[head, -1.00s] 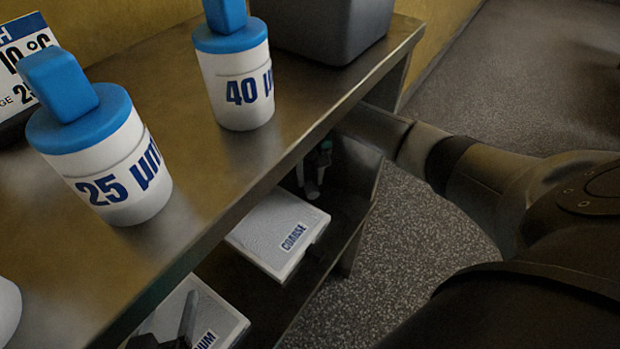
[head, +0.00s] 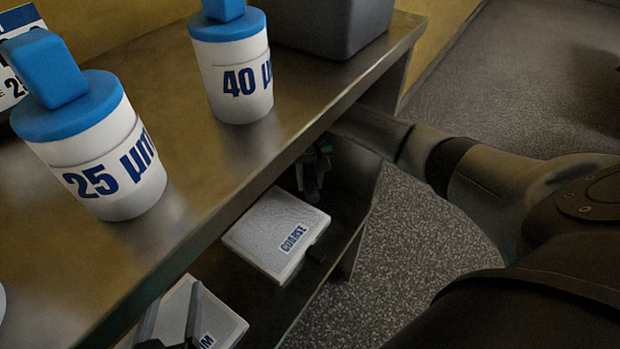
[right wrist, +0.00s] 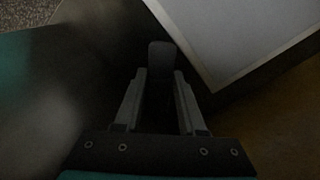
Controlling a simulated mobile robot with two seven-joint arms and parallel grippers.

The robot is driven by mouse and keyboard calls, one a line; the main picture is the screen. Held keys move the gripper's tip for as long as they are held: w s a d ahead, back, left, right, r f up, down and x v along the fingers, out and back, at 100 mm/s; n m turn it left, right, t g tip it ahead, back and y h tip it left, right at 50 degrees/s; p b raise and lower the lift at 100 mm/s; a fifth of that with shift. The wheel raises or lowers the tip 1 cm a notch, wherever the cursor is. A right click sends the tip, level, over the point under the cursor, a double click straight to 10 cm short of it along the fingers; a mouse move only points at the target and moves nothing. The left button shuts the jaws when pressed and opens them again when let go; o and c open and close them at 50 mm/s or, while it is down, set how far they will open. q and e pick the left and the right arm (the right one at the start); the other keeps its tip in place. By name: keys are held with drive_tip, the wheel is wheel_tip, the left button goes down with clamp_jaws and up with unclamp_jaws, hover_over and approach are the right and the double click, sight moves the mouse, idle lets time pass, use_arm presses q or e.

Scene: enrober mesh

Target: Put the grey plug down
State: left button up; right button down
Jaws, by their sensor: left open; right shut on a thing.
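The grey plug (right wrist: 160,58) shows in the right wrist view as a dim, dark grey rounded block between my right gripper's fingers. My right gripper (right wrist: 160,80) is shut on it. In the head view my right gripper (head: 314,178) is below the tabletop edge, in shadow, beyond the white COARSE box. The plug cannot be made out there. It is too dark to tell whether the plug touches any surface. My left gripper (head: 172,312) is open and empty at the bottom left, over the other white box (head: 222,322), whose label is partly hidden.
The COARSE box (head: 263,225) lies on the lower level beside my right gripper. On the steel table (head: 190,165) stand a 25 µm bottle (head: 120,155), a 40 µm bottle (head: 235,60) and a grey bin (head: 340,25). Speckled floor is open to the right.

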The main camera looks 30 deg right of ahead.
drive_tip(key=shift+c, duration=2.4)
unclamp_jaws()
